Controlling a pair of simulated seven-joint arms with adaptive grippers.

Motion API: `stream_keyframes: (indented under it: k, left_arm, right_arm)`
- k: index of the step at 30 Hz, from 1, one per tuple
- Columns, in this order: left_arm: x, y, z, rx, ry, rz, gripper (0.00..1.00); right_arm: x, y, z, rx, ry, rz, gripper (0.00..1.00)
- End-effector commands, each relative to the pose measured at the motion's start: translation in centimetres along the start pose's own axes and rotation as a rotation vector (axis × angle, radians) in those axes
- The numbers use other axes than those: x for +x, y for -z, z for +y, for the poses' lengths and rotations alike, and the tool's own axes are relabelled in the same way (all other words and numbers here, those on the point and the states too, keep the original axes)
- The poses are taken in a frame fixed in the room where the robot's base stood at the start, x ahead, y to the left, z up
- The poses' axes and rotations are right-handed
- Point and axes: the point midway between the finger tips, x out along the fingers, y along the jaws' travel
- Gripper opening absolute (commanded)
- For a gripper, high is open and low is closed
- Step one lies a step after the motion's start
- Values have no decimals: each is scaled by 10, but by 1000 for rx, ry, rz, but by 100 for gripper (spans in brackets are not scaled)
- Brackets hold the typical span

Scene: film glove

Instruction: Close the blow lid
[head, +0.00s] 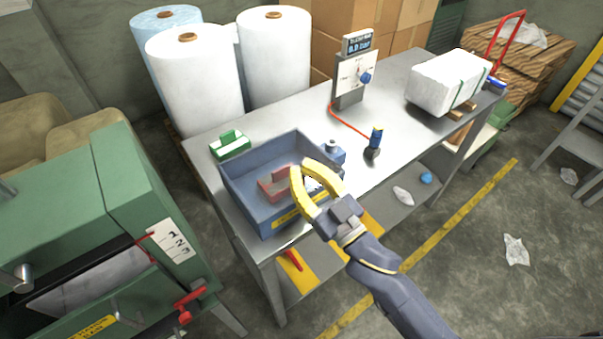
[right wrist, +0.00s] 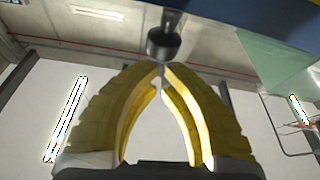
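My right gripper (head: 303,168) reaches over a blue open-topped box (head: 245,197) on the steel table. Its yellow curved fingers meet closely at the tips, with a gap between them further down. In the right wrist view, the fingertips (right wrist: 162,68) lie just below a dark round knob (right wrist: 160,43) on a short rod; I cannot tell whether they touch it. A reddish block (head: 272,188) lies inside the box, partly hidden by the fingers. No part is clearly recognizable as the blow lid. My left gripper is not in view.
A green machine (head: 130,190) stands at the left. A green-and-white item (head: 230,145), a gauge stand (head: 352,83), a blue-and-black nozzle (head: 375,142) and a white wrapped block (head: 447,80) are on the table (head: 290,120). White film rolls (head: 195,75) stand behind.

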Motion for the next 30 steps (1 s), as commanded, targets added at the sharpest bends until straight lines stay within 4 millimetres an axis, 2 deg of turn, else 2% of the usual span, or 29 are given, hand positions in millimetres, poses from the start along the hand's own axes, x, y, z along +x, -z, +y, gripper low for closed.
stream_keyframes:
  k: [5, 21, 30]
  left_arm:
    - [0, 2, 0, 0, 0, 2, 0]
    - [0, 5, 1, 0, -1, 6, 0]
    - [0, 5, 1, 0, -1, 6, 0]
  right_arm:
    - [6, 28, 0, 1, 2, 17, 0]
    - [-64, 22, -1, 4, 1, 13, 0]
    - [-88, 22, -1, 4, 2, 16, 0]
